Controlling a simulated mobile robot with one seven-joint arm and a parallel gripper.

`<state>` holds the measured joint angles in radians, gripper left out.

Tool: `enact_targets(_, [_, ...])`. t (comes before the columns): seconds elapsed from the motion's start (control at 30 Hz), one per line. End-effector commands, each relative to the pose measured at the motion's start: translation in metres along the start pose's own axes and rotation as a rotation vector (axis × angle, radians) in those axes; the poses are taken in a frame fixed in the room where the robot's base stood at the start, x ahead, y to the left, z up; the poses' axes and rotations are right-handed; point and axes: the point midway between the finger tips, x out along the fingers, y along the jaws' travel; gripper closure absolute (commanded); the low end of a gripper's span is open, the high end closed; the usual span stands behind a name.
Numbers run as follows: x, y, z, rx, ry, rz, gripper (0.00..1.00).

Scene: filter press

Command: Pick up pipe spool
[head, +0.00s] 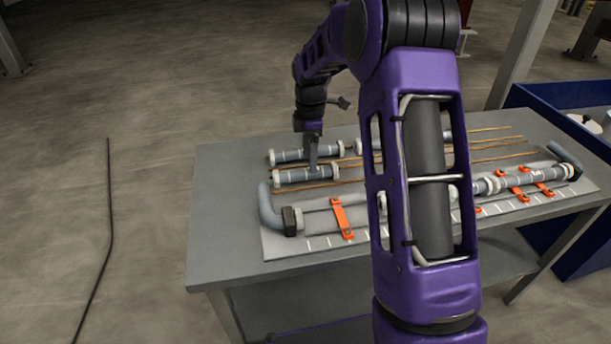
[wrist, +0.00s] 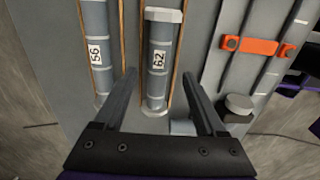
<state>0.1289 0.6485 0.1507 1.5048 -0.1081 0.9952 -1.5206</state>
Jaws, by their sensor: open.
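In the wrist view one spool (wrist: 159,62) has a label reading 62, and the other spool (wrist: 96,50) has a label that looks like 56. My gripper (wrist: 155,85) is open, with one finger on each side of the spool labelled 62. In the head view my gripper (head: 312,165) points down at the nearer spool (head: 290,175), with the farther spool (head: 290,156) just behind. Whether the fingers touch the spool cannot be told.
A pale board (head: 330,243) with orange clamps (head: 342,218), an elbow pipe (head: 268,208) and another pipe section (head: 525,179) lies along the table's front. A blue bin (head: 560,95) stands at the right. My arm hides the table's middle. Bare tabletop (head: 225,215) shows at the left.

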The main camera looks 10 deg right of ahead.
Motion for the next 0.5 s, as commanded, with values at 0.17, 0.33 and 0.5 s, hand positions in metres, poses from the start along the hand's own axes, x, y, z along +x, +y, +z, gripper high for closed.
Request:
enact_targets(0.17, [0.028, 0.002, -0.006, -0.001, -0.001, -0.004, 0.27])
enact_targets(0.33, [0.046, 0.002, -0.005, 0.000, 0.000, -0.002, 0.27])
enact_targets(0.5, [0.046, 0.002, -0.005, 0.000, 0.000, -0.001, 0.27])
